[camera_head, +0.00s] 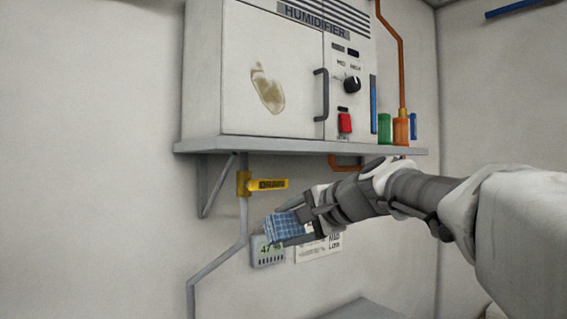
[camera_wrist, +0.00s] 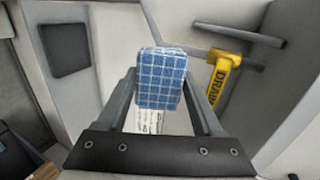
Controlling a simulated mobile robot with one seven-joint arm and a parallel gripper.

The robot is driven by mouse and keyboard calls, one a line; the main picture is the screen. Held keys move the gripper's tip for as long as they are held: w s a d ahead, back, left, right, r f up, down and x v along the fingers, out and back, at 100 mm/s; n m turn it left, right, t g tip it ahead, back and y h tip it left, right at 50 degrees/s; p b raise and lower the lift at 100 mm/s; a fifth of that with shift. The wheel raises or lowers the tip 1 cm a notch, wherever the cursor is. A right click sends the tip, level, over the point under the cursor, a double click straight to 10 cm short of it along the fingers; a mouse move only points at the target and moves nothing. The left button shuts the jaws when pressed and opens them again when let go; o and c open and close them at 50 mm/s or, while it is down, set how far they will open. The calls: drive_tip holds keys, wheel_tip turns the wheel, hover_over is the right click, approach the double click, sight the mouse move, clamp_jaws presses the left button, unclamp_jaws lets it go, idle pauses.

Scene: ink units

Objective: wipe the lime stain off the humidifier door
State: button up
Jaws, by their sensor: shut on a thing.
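The humidifier (camera_head: 300,75) is a white cabinet on a wall shelf. Its door (camera_head: 240,60) is shut and has a dark vertical handle (camera_head: 321,95) at its right edge. A brownish-tan lime stain (camera_head: 268,92) marks the middle of the door. My gripper (camera_head: 285,226) is below the shelf, apart from the door. It is shut on a blue checked cloth pad (camera_head: 283,226), which also shows between the fingers in the wrist view (camera_wrist: 162,78).
The shelf (camera_head: 290,146) juts out above my gripper. A yellow drain handle (camera_head: 268,184) on a grey pipe is close to the gripper's upper left. Colored bottles (camera_head: 385,129) stand at the shelf's right.

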drive_tip(key=s+a+r+t+y+p, duration=0.15)
drive_tip(key=s+r, duration=0.35)
drive_tip(key=r, duration=0.8)
drive_tip(key=s+r+t+y+p, duration=0.1)
drive_tip(key=s+r+t, duration=0.3)
drive_tip(key=r, duration=0.8)
drive_tip(key=shift+g, duration=0.55)
drive_tip(key=shift+p+x, duration=0.55)
drive_tip(key=shift+x, duration=1.95)
drive_tip(key=shift+p+x, duration=0.3)
drive_tip(key=shift+x, duration=0.6)
drive_tip(key=shift+a, duration=0.1)
